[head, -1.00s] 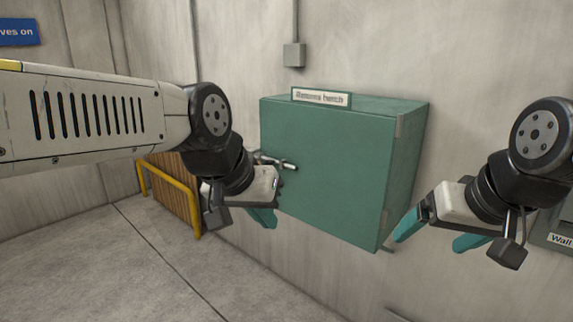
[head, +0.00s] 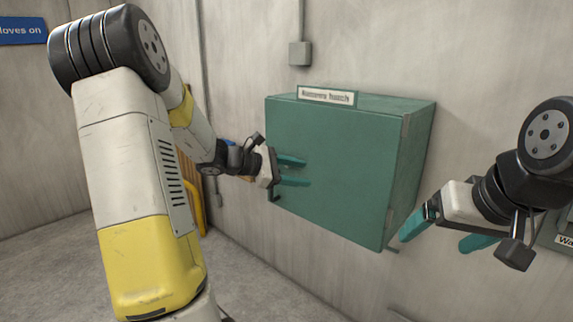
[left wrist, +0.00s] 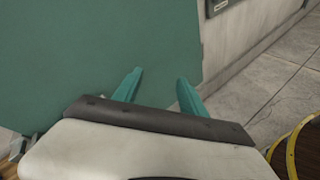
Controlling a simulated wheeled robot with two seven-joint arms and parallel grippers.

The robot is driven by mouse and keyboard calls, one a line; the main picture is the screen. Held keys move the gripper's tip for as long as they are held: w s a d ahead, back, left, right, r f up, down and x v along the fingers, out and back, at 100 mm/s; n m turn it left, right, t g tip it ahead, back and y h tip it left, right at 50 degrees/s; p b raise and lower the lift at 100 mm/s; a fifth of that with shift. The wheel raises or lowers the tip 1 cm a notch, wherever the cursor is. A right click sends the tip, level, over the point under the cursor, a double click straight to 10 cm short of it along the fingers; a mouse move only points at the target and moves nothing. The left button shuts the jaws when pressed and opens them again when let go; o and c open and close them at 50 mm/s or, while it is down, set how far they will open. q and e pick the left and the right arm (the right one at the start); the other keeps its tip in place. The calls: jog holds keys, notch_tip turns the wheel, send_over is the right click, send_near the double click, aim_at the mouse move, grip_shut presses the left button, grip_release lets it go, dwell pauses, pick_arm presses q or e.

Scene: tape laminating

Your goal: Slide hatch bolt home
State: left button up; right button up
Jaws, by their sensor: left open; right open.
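The green hatch (head: 340,160) is a box on the wall, its door face towards me and a white label (head: 327,97) on top. The door face also fills the left of the left wrist view (left wrist: 70,60). My left gripper (head: 306,172) is open and empty, in front of the door's left part. Its teal fingers (left wrist: 159,75) point across the door face; I cannot tell whether they touch it. The bolt is hidden behind this gripper in the head view, and I cannot make it out in the left wrist view. My right gripper (head: 434,243) is open and empty, right of the hatch.
A grey junction box (head: 300,53) with a conduit is on the wall above the hatch. A yellow rail (head: 197,212) stands low at the left, partly behind my left arm. A blue sign (head: 22,31) hangs far left. The floor at lower left is clear.

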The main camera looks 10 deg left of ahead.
pick_arm(q)
jog(key=w+a+f+n+t+y, duration=0.2)
jog(key=w+a+f+n+t, duration=0.15)
jog(key=w+a+n, duration=0.35)
jog(key=w+a+f+n+t+y, duration=0.1)
jog(key=w+a+f+n+t, duration=0.25)
jog(key=a, duration=0.65)
jog(key=w+d+r+n, duration=0.1)
jog(key=w+d+r, duration=0.1)
jog(key=w, duration=0.4)
jog(key=shift+d, duration=0.85)
grip_shut()
